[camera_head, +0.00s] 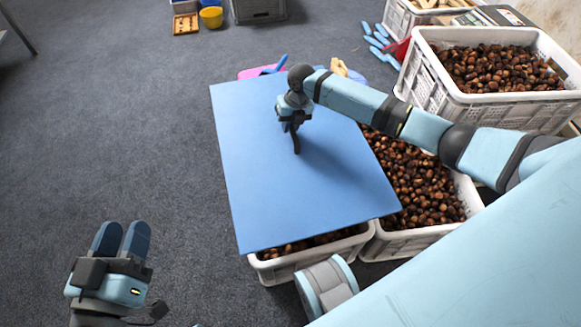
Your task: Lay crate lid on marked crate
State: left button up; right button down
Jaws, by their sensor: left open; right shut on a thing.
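A flat blue crate lid (265,190) lies over a white crate of chestnuts (290,266), whose front wall shows below the lid's near edge. The lid also covers the left part of a second white crate of chestnuts (415,240) to its right. My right gripper (295,135) is over the upper middle of the lid and shut on it; the exact grip point is partly hidden. Whether the lid rests on the rim or hangs just above it I cannot tell. No mark on a crate is visible. My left gripper (121,240) is open and empty above the floor at lower left.
A fuller white crate of chestnuts (440,85) stands at upper right. A pink item (250,73) and blue-handled tools (378,40) lie behind. A grey crate (258,12) and yellow tub (211,17) are at the back. The carpet at left is clear.

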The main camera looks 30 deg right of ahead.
aim_at(290, 141)
notch_tip(290, 141, down, 8)
jog(key=b, duration=0.2)
jog(key=shift+r+b, duration=0.25)
jog(key=shift+b, duration=0.15)
notch_tip(290, 141, down, 11)
jog(key=b, duration=0.5)
pick_arm(q)
jog(key=w+f+m, duration=0.1)
jog(key=a+f+m, duration=0.1)
jog(key=w+m+t, duration=0.1)
jog(key=m, duration=0.1)
jog(key=shift+w+a+f+h, duration=0.25)
jog(key=shift+w+f+h, duration=0.1)
jog(key=shift+f+h, duration=0.05)
pick_arm(e)
jog(key=c, duration=1.1)
grip_release()
jog(key=shift+r, duration=0.1)
pick_arm(q)
jog(key=shift+r, duration=0.1)
pick_arm(e)
jog(key=shift+r, duration=0.1)
